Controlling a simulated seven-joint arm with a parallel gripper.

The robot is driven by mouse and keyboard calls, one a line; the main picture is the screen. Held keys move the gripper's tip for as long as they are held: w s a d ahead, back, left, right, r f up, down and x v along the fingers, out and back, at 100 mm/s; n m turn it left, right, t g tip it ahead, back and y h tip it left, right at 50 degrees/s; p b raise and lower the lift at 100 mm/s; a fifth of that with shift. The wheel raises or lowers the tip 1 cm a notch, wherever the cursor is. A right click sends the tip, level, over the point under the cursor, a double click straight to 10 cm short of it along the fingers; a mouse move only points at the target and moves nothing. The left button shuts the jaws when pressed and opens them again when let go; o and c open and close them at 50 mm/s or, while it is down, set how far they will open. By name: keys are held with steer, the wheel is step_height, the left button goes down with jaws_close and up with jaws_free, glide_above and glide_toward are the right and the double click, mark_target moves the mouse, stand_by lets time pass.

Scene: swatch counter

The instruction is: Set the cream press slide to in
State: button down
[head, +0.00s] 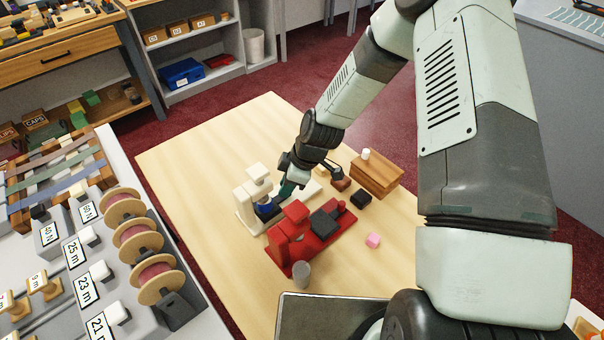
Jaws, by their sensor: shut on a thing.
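The cream press (246,201) stands on the wooden table, left of centre in the head view. A dark blue slide block (267,210) sits on its base, close to the upright and below the cream top. My gripper (286,190) reaches down from the upper right to the press, just right of the blue block. Its fingers look shut on the slide's knob, which they hide. I cannot tell exactly how far in the slide is.
A red press (291,247) with a dark block (323,223) stands close in front. The table's far left part (205,160) is clear.

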steer(key=shift+s+a, duration=0.35)
steer(key=c, duration=1)
jaws_free()
steer(key=shift+w+r, duration=0.1)
steer(key=shift+d+r, duration=0.2)
steer(key=shift+r, duration=0.1)
steer(key=v, duration=1)
